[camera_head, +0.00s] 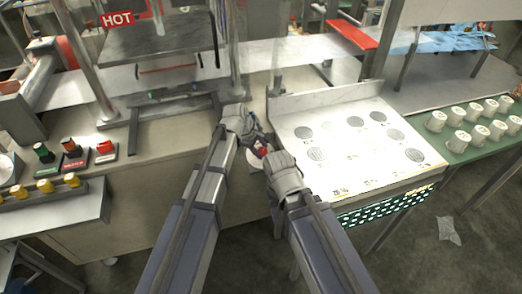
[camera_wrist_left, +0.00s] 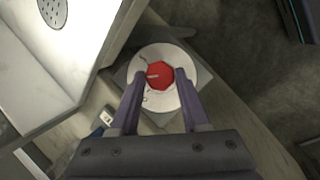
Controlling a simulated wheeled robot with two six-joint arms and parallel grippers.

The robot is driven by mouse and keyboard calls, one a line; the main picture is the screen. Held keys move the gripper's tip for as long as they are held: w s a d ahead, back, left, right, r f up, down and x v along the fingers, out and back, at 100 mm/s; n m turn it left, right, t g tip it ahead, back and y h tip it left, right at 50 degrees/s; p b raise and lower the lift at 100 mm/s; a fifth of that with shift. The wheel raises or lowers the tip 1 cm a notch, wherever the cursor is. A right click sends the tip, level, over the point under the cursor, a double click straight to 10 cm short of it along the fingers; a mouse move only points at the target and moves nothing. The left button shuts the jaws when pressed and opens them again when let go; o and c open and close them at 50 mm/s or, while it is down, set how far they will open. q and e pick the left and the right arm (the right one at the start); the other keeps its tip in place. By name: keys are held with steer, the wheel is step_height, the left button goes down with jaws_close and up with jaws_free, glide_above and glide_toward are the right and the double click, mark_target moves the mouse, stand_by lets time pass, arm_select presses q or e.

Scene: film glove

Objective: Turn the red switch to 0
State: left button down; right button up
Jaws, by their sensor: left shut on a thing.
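The red switch (camera_wrist_left: 160,75) is a faceted red knob with a pale pointer line toward the left of the wrist view. It sits on a round white dial (camera_wrist_left: 163,52) with dark marks too small to read, on a grey plate. My left gripper (camera_wrist_left: 159,84) has a finger on each side of the knob and is shut on it. In the head view the left gripper (camera_head: 257,143) is at the front edge of the bench, where a bit of red shows between the two grippers. My right gripper (camera_head: 269,163) is close beside it; its fingertips are unclear.
A white panel (camera_head: 345,105) with grey discs lies right of the grippers. White cups (camera_head: 460,115) stand on a green surface at far right. Other red, green and yellow knobs (camera_head: 72,155) are at left. A press marked HOT (camera_head: 117,18) stands behind.

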arm_select(q)
steer(key=n, duration=0.1)
steer(key=n+t+b, duration=0.2)
steer(key=n, duration=0.1)
steer(key=shift+s+f+h, duration=0.3)
steer(key=shift+s+h, duration=0.1)
steer(key=shift+n+t+b, duration=0.7)
steer(key=shift+n+t, duration=0.3)
steer(key=shift+n, duration=0.9)
steer(key=shift+c, duration=1.9)
jaws_free()
steer(key=shift+r, duration=0.1)
steer(key=shift+r, duration=0.1)
steer(key=p+v, duration=0.5)
steer(key=v, duration=0.2)
steer(key=shift+s+r+p, duration=0.15)
steer(key=shift+s+p, duration=0.15)
steer(key=shift+p, duration=0.05)
steer(key=shift+a, duration=0.1)
